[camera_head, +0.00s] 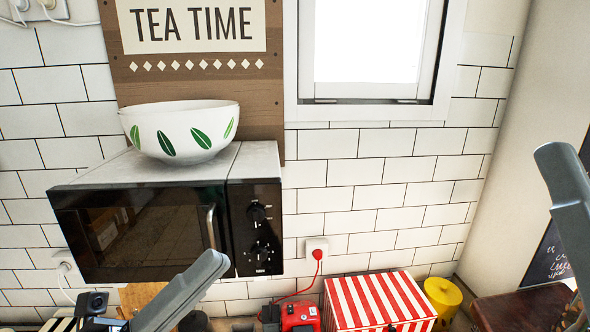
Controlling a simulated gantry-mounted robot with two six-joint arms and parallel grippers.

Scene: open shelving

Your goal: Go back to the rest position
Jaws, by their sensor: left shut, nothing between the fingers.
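My left gripper (98,318) is at the bottom left edge, mostly cut off by the frame. It is shut, with nothing held, and a small dark camera shows on top of it. My grey left arm link slants up beside it, in front of the microwave's lower part. My right arm link comes in at the right edge; its gripper fingers do not show.
A black microwave (150,225) is at the left, with a white leaf-patterned bowl (185,128) upright on top. Below are a red device (300,316), a red-and-white striped box (378,300) and a yellow canister (442,300). A window (370,50) is above.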

